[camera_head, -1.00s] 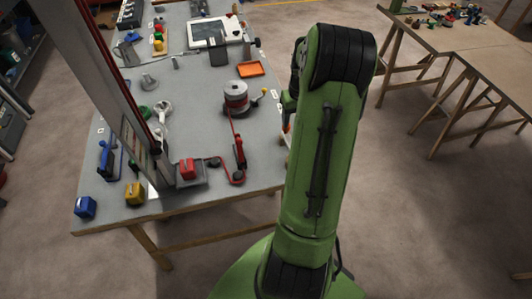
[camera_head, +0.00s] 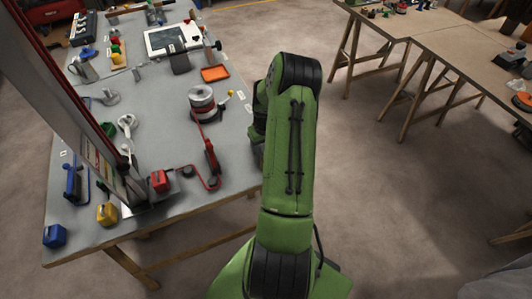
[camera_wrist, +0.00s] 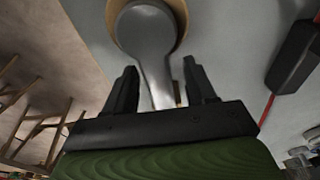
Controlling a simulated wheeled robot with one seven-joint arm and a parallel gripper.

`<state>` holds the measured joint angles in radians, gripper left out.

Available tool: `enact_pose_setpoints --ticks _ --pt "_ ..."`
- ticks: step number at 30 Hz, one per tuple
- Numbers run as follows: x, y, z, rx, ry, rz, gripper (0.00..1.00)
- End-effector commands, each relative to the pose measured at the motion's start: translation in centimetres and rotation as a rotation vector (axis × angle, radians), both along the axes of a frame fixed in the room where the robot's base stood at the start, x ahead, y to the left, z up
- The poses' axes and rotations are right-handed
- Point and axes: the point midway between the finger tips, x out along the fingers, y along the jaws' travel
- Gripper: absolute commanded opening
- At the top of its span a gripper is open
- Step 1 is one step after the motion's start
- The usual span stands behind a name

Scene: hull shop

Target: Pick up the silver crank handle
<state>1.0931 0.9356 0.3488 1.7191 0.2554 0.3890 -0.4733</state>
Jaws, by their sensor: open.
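In the wrist view a silver handle (camera_wrist: 147,33) fills the top centre, very close. It has a rounded head with a tan ring around its edge and a narrower shank running down. I take it for the crank handle. My gripper (camera_wrist: 160,66) is open, with one dark finger on each side of the shank in the picture. I cannot tell whether either finger touches it, and the shank's lower end is hidden behind the gripper body. In the head view my green arm reaches to the table's right edge and hides the gripper; I cannot make out the handle there.
The grey table (camera_head: 112,236) carries a winch drum (camera_head: 203,103) with red line, a red fitting (camera_head: 211,158), an orange tray (camera_head: 214,73), and blue (camera_head: 54,236) and yellow (camera_head: 107,213) blocks. A tall post stands at left. Open floor lies right, before trestle tables (camera_head: 455,42).

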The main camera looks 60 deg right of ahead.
Motion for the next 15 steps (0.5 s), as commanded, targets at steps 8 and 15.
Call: enact_pose_setpoints --ticks 8,15 --pt "0.01 -0.02 0.12 -0.001 -0.001 0.000 0.32" --pt "0.01 -0.02 0.13 -0.001 0.000 0.000 0.00"
